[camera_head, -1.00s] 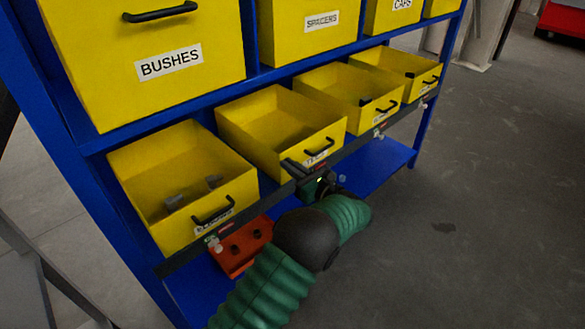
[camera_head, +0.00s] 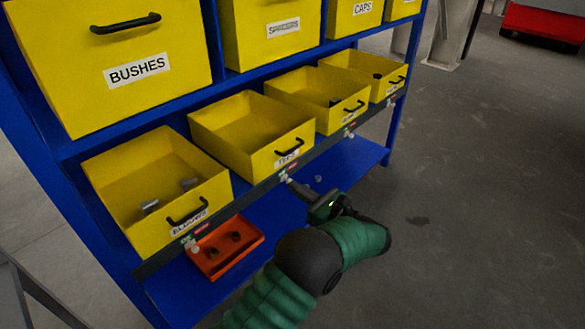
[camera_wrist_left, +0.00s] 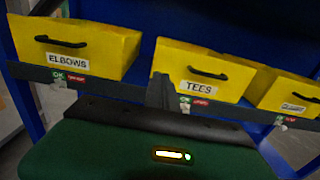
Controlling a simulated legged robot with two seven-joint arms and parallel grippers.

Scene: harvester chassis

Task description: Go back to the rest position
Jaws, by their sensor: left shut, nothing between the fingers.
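My left arm comes in from the bottom of the head view with green ribbed sleeves and a dark elbow. My left gripper (camera_head: 298,188) is shut and empty, in front of the rack's lower rail, just below the yellow TEES bin (camera_head: 245,128). In the left wrist view the TEES bin (camera_wrist_left: 200,84) is ahead of the dark finger (camera_wrist_left: 160,92), with the ELBOWS bin (camera_wrist_left: 75,45) to the left. The gripper looks apart from the bins. My right gripper is not in view.
The blue rack (camera_head: 70,150) holds yellow bins on two levels. The ELBOWS bin (camera_head: 150,180) has grey parts inside. An orange tray (camera_head: 225,248) with dark pieces sits on the bottom shelf. Open grey floor (camera_head: 480,200) lies to the right.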

